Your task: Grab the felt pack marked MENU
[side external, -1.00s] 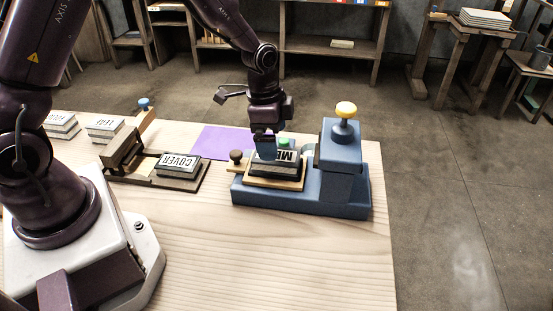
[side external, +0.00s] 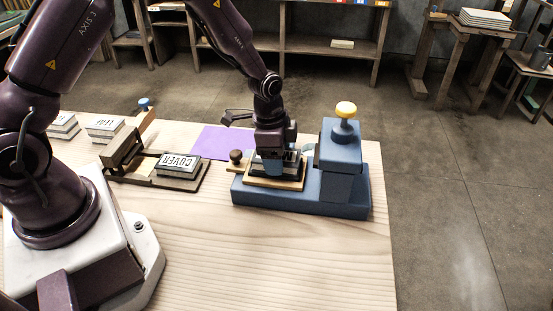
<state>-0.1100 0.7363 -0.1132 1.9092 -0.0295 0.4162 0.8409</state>
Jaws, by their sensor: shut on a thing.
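The felt pack marked MENU (side external: 289,171) sits on a wooden board (side external: 262,184) on the blue press (side external: 344,205). My gripper (side external: 272,168) is down over the pack and shut on it. The gripper covers most of the pack's top, so its lettering is almost wholly hidden. I cannot tell whether the pack is lifted from the board at all.
A COVER pack (side external: 179,164) rests on a wooden stand (side external: 126,146) to the left. More lettered packs (side external: 104,127) lie farther left. A purple sheet (side external: 212,142) lies behind.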

